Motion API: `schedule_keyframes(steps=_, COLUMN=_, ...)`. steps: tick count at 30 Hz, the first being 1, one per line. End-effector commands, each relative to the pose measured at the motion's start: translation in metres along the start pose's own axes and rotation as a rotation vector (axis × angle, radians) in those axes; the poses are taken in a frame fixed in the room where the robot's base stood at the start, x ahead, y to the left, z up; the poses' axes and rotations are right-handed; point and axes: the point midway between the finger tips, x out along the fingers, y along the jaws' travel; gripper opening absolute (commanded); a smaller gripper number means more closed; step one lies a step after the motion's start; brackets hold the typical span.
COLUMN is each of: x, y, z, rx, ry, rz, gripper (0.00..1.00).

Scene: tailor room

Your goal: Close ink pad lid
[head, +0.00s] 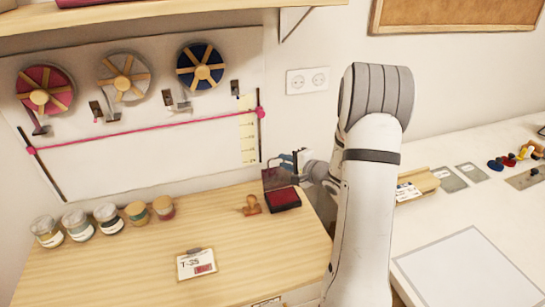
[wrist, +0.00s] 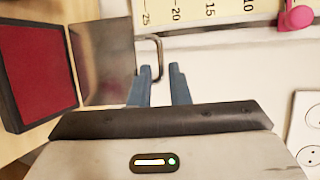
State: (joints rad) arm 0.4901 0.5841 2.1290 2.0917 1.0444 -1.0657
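The ink pad (head: 284,200) sits on the wooden table, with a red pad face in a dark frame. Its lid (head: 276,179) stands open at the pad's back edge. In the wrist view the red pad (wrist: 37,72) is at the left and the metallic lid (wrist: 104,62) is beside it, with a thin loop handle (wrist: 160,55) on its outer edge. My gripper (head: 290,160) is behind and above the lid. In the wrist view my gripper (wrist: 160,74) has its blue fingers apart, with the handle's lower end at the gap between the tips. Contact cannot be told.
A wooden stamp (head: 251,205) stands left of the pad. A T-35 card (head: 197,264) lies in front. Several jars (head: 107,217) line the table's left side. The wall panel (head: 130,160) rises behind the table. A white table (head: 470,235) is at the right.

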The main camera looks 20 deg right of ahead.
Motion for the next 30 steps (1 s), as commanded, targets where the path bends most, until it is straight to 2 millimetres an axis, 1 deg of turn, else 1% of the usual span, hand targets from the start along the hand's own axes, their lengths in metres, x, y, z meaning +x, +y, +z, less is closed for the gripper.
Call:
schedule_keyframes(steps=6, x=0.035, y=-0.002, z=0.002, rx=0.0, ry=-0.005, rz=0.003, gripper=0.16)
schedule_keyframes(steps=12, x=0.061, y=-0.002, z=0.002, rx=0.0, ry=-0.004, rz=0.002, gripper=0.16)
schedule_keyframes(steps=16, x=0.067, y=-0.001, z=0.002, rx=-0.001, ry=-0.003, rz=0.002, gripper=0.16)
schedule_keyframes(steps=23, x=0.068, y=0.0, z=0.002, rx=-0.001, ry=-0.003, rz=0.002, gripper=0.16)
schedule_keyframes(steps=30, x=0.068, y=0.0, z=0.002, rx=-0.001, ry=-0.003, rz=0.002, gripper=0.0)
